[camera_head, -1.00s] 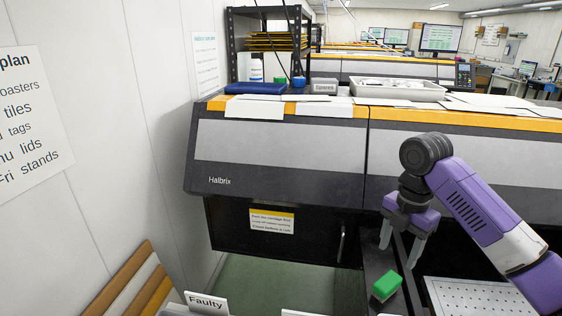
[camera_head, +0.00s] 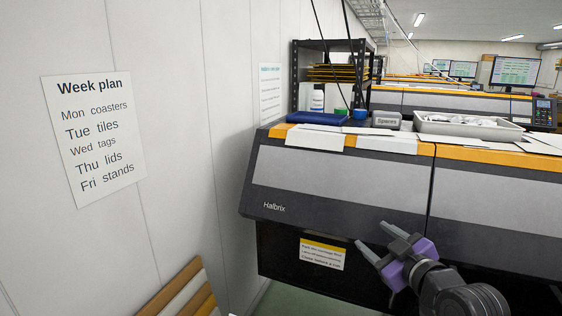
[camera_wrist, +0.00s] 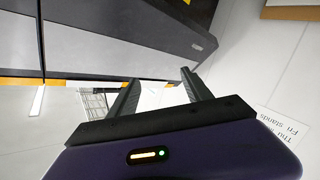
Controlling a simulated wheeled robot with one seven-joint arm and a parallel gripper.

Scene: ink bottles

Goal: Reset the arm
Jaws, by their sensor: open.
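My gripper (camera_head: 376,241) is at the lower right in the head view, in front of the dark lower panel of the Halbrix printer (camera_head: 340,185). Its two grey fingers point up and to the left, spread apart with nothing between them. In the wrist view my gripper (camera_wrist: 158,85) also shows its fingers apart and empty, with the printer's grey front at the upper left.
A printed label (camera_head: 322,254) is on the printer's lower panel. The wall with the Week plan sheet (camera_head: 95,138) closes off the left. Boards (camera_head: 190,290) lean at the lower left.

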